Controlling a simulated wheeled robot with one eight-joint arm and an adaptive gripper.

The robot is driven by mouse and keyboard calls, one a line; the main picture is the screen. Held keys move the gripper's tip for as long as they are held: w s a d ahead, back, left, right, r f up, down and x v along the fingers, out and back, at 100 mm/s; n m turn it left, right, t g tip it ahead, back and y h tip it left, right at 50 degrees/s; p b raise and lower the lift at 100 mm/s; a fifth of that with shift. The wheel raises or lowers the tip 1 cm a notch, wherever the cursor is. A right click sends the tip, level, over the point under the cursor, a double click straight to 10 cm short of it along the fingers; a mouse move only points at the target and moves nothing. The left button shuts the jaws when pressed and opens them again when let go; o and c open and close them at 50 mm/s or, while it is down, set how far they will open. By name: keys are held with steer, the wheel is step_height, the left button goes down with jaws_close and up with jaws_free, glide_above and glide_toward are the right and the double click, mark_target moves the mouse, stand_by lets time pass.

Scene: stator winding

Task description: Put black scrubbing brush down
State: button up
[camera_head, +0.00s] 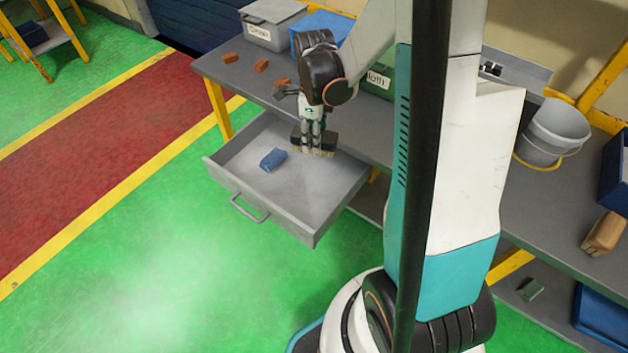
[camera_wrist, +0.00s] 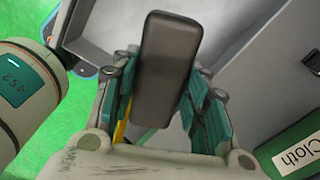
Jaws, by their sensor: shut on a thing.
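The black scrubbing brush (camera_head: 326,139) is in my gripper (camera_head: 312,134), over the right rear part of the open grey drawer (camera_head: 226,178). Its pale bristles face down; I cannot tell whether they touch the drawer floor. In the wrist view the dark back of the brush (camera_wrist: 167,65) fills the space between the teal finger pads of my gripper (camera_wrist: 157,95). The fingers are shut on it.
A blue cloth-like item (camera_head: 273,160) lies in the drawer, left of the brush. On the grey workbench (camera_head: 374,128) above are reddish-brown blocks (camera_head: 261,66), a grey lidded box (camera_head: 270,25) and a green box labelled Cloth (camera_wrist: 290,150). A grey bucket (camera_head: 553,130) stands at the right.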

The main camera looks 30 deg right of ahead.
step_height(320, 180, down, 18)
steer(key=b, duration=0.5)
steer(key=shift+r+b, duration=0.1)
steer(key=shift+b, duration=0.2)
steer(key=o, duration=0.9)
steer(key=shift+o, duration=0.2)
step_height(320, 180, up, 12)
steer(key=p, duration=0.4)
steer(key=shift+p, duration=0.3)
